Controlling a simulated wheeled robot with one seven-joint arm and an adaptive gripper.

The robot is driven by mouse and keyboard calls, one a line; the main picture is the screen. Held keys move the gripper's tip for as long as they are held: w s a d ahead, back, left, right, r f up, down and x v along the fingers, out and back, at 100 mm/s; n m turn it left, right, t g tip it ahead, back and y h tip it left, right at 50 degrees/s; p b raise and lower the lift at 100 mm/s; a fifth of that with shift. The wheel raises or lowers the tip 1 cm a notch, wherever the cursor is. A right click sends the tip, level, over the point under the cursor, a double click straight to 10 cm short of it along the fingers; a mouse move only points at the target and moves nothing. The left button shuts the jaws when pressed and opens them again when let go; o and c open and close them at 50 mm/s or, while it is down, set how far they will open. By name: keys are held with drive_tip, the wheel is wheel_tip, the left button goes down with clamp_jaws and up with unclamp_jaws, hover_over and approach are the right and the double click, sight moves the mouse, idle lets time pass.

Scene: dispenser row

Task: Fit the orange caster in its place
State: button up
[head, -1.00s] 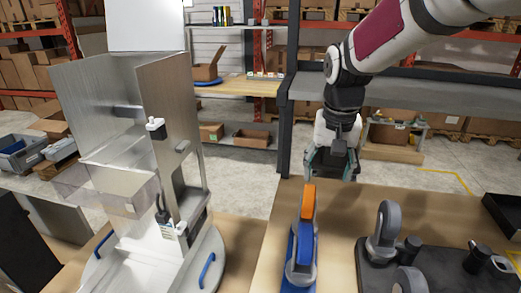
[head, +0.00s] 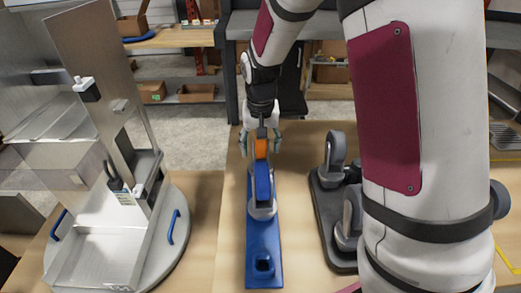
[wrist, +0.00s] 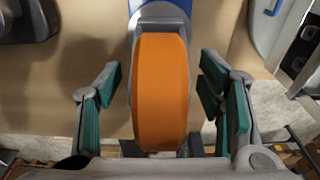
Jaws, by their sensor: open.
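The orange caster (head: 262,160) stands upright on a long blue holder (head: 263,240) on the table. Its orange wheel faces up, with a grey and blue body below it. In the wrist view the orange wheel (wrist: 161,90) fills the middle of the picture. My gripper (head: 261,135) is above the far end of the caster in the head view. In the wrist view my gripper (wrist: 160,108) is open, with one green-padded finger on each side of the wheel and a gap on both sides. The blue holder has an empty socket at its near end.
A black base with grey casters (head: 336,155) stands to the right, partly hidden by my arm. A metal dispenser frame (head: 110,200) on a round turntable with blue handles (head: 173,227) stands to the left. Bare tabletop lies between the turntable and the holder.

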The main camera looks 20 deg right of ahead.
drive_tip(key=shift+w+f, duration=0.15)
drive_tip(key=shift+f, duration=0.95)
